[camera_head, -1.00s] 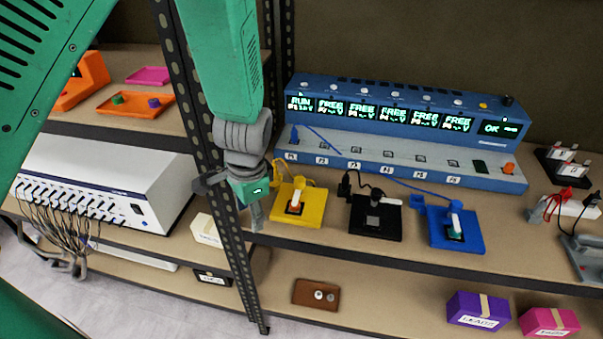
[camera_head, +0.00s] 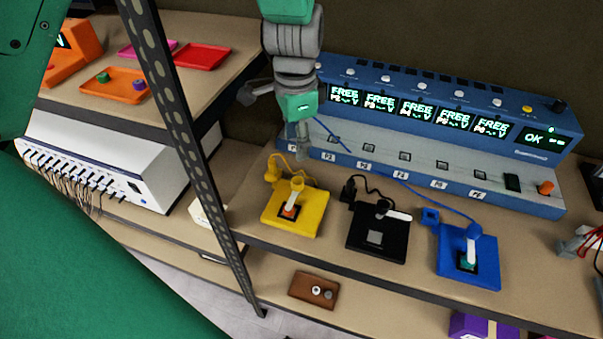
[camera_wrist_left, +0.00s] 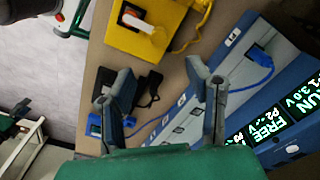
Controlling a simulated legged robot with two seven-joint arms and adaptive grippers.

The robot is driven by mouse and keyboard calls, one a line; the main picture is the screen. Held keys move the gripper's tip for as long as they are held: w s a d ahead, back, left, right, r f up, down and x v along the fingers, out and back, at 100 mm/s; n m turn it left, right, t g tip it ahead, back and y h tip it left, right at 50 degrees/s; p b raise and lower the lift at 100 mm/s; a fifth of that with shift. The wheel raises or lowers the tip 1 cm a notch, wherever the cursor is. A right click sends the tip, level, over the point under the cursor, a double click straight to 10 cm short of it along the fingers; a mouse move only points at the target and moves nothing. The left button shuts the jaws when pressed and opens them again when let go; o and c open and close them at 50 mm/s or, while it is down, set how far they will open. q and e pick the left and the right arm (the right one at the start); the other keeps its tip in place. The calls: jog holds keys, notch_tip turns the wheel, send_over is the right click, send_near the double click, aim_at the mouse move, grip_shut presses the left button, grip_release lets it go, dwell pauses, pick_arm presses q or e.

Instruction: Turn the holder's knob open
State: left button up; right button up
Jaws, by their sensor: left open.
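Three holders stand on the middle shelf. The yellow holder (camera_head: 284,220) has a white lever-like knob (camera_head: 292,203) on an orange base, and also shows in the left wrist view (camera_wrist_left: 146,42). The black holder (camera_head: 372,243) has a grey square and a white-tipped piece. The blue holder (camera_head: 482,268) has a white and teal knob (camera_head: 469,256). My left gripper (camera_head: 303,143) is open and empty, above and behind the yellow holder, in front of the blue station's left end. In the left wrist view its spread fingers (camera_wrist_left: 166,100) touch nothing that I can make out. My right gripper is out of view.
The long blue station (camera_head: 440,115) with lit screens stands behind the holders; cables run to them. A dark perforated rack post (camera_head: 190,150) stands left of them. A white box (camera_head: 120,165) with many plugs is beyond it. A brown block (camera_head: 314,290) lies on the lower shelf.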

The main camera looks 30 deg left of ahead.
aim_at(299, 180)
pick_arm(q)
jog(key=f, duration=0.5)
jog(key=f+b, duration=0.1)
jog(key=f, duration=0.4)
jog(key=shift+w+d+f, duration=0.1)
jog(key=shift+d+f, duration=0.05)
jog(key=shift+d, duration=0.05)
jog(key=shift+a+f, duration=0.15)
jog(key=shift+f, duration=0.5)
grip_shut()
